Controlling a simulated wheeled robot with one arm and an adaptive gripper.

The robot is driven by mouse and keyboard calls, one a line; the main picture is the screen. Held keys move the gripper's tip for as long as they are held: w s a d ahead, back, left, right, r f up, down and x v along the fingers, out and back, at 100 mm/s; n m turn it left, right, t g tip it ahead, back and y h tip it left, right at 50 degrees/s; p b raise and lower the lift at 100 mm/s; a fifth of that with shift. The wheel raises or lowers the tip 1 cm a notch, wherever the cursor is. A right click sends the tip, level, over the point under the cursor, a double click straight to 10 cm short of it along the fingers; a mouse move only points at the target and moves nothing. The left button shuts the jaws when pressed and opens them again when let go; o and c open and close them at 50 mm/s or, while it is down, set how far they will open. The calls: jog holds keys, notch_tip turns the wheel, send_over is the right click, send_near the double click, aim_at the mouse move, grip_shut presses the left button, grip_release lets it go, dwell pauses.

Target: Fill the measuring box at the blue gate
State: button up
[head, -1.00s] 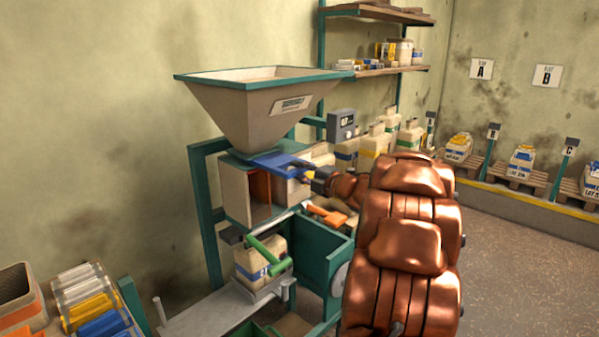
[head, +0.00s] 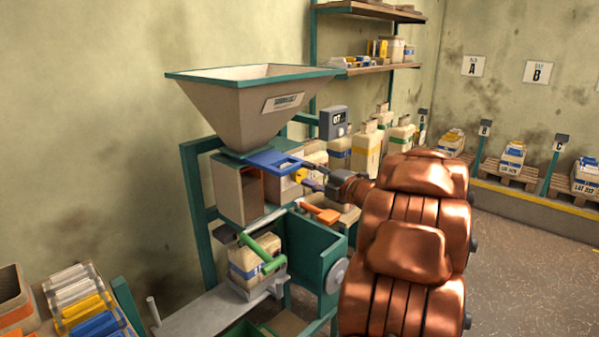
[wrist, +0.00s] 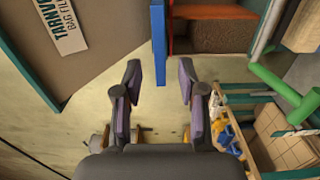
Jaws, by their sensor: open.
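The blue gate (head: 275,160) is a flat plate under the hopper (head: 255,110), its end sticking out to the right. In the wrist view the blue gate (wrist: 158,42) shows edge-on. The measuring box (head: 232,190) is a beige box below the hopper, with a reddish-brown inside. The wrist view shows brown material (wrist: 212,37) beside the blue plate; its fill level is unclear. My gripper (head: 313,175) is open at the gate's outer end. In the wrist view my gripper's (wrist: 160,90) fingers stand either side of the plate's end line, without visible contact.
An orange handle (head: 320,214) lies below my gripper, and a green handle (head: 262,252) lower left. A bag (head: 255,262) stands beneath the box. A grey display (head: 335,122) stands behind. Open floor lies to the right.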

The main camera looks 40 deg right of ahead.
jog(key=shift+s+d, duration=0.15)
jog(key=shift+s, duration=2.55)
